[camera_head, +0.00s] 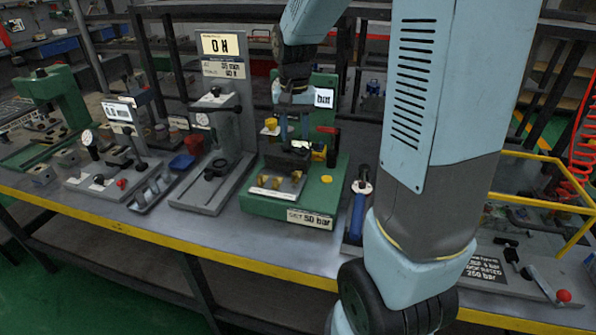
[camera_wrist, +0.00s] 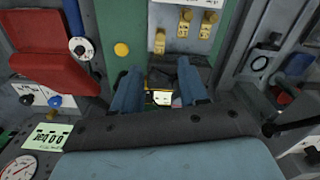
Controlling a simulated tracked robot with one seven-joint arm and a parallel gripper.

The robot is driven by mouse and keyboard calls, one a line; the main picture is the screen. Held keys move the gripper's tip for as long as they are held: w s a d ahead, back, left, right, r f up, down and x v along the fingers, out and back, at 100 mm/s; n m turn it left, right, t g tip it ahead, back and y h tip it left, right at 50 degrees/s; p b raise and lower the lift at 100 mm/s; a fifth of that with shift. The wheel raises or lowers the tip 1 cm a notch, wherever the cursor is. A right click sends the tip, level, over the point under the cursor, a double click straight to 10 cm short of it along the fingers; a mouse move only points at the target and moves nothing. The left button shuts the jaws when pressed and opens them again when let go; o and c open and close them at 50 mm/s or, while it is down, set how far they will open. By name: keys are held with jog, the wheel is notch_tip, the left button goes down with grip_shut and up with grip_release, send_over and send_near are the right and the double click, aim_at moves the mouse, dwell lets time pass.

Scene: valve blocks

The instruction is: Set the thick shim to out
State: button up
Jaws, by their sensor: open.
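Three small brass tabs sit in a row on the front of the green press station (camera_head: 252,206). In the head view they are a left tab (camera_head: 262,180), a middle tab (camera_head: 275,183) and a right tab (camera_head: 297,177). In the wrist view the tabs are at the top, and one tab (camera_wrist: 160,41) stands closer to my gripper than the other two. I cannot tell which is the thick shim. My gripper (camera_wrist: 160,88) is open over the station, behind the tabs. A yellow piece with a white label (camera_wrist: 162,97) shows between its blue fingers; no grip on it is visible.
A display (camera_head: 323,97) stands beside my gripper, and a yellow button (camera_head: 326,179) is at the station's right. A blue-handled tool (camera_head: 358,213) stands right of the station. The yellow bench edge (camera_head: 150,236) runs along the front.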

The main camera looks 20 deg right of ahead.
aim_at(295, 173)
notch_tip(295, 173, down, 13)
jog(key=shift+f, duration=0.2)
dwell(0.4)
jog(key=shift+c, duration=0.2)
grip_shut()
dwell(0.4)
